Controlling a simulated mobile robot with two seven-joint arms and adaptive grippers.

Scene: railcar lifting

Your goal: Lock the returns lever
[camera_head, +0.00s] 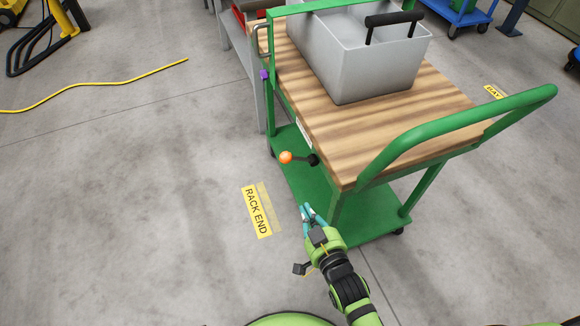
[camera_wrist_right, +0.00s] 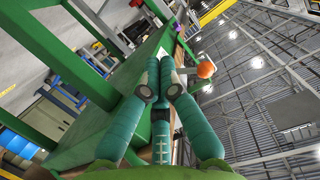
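A lever with an orange ball knob (camera_head: 286,157) sticks out to the left from a black pivot (camera_head: 312,160) on the near-left side of the green cart (camera_head: 455,127). Its arm lies about level. My right gripper (camera_head: 307,208) is in front of and below the lever, apart from it. Its teal fingers are drawn together with nothing seen between them. In the right wrist view the fingertips (camera_wrist_right: 160,62) almost meet, and the orange knob (camera_wrist_right: 206,67) is to their right, beyond them. My left gripper is not in view.
A grey bin (camera_head: 375,65) with a black handle stands on the cart's wooden top (camera_head: 335,140). The green push handle (camera_head: 455,127) arches over the near right side. A purple part (camera_head: 264,74) is on the far-left post. Floor left of the cart is clear beside the RACK END label (camera_head: 256,211).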

